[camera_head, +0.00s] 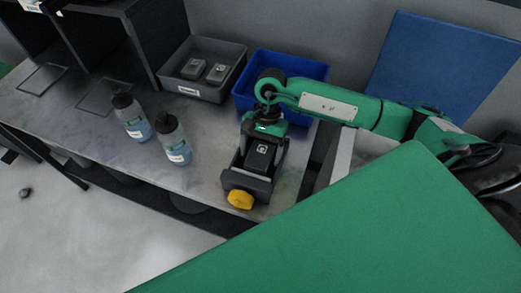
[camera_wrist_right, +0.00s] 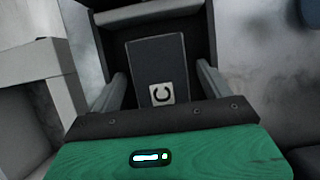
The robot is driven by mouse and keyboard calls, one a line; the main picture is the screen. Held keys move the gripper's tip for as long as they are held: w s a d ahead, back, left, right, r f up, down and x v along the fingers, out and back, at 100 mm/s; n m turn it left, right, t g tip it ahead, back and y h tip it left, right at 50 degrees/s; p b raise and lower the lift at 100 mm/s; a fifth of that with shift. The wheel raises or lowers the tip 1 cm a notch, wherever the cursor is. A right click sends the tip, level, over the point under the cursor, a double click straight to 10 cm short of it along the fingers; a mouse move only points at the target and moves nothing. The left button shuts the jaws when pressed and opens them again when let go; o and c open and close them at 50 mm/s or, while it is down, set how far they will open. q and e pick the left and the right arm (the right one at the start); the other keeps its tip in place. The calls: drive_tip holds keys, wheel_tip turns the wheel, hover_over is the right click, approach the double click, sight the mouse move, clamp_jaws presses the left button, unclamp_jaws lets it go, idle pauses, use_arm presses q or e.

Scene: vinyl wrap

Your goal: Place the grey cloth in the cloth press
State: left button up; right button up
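The cloth press looks to be the black holder (camera_head: 238,181) with a yellow knob at its front, on the grey bench. A dark grey block with a white C mark (camera_head: 259,155), seemingly the grey cloth, lies in it. In the right wrist view the block (camera_wrist_right: 157,66) sits between the fingers, inside the dark frame of the press (camera_wrist_right: 195,30). My right gripper (camera_head: 262,148) reaches down over the press from behind. Its fingers stand on both sides of the block, with narrow gaps showing, so it looks open. My left gripper is not in view.
A grey bin (camera_head: 202,90) holding two grey blocks (camera_head: 205,69) and a blue bin (camera_head: 310,68) stand behind the press. Two spray bottles (camera_head: 131,118) (camera_head: 174,140) stand to its left. Black shelving (camera_head: 110,45) is at the back left. A blue board (camera_head: 440,70) leans at the back right.

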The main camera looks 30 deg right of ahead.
sight(260, 153)
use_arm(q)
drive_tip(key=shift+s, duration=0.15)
use_arm(e)
drive_tip(key=shift+r, duration=0.15)
drive_tip(key=shift+w+d+r, duration=0.1)
drive_tip(key=shift+r, duration=0.1)
drive_tip(key=v, duration=0.3)
drive_tip(key=shift+b, duration=0.35)
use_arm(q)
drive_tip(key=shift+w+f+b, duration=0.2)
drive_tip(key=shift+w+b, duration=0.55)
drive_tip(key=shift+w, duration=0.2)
use_arm(e)
drive_tip(key=v, duration=0.8)
drive_tip(key=shift+d+r, duration=0.15)
drive_tip(key=shift+r, duration=0.1)
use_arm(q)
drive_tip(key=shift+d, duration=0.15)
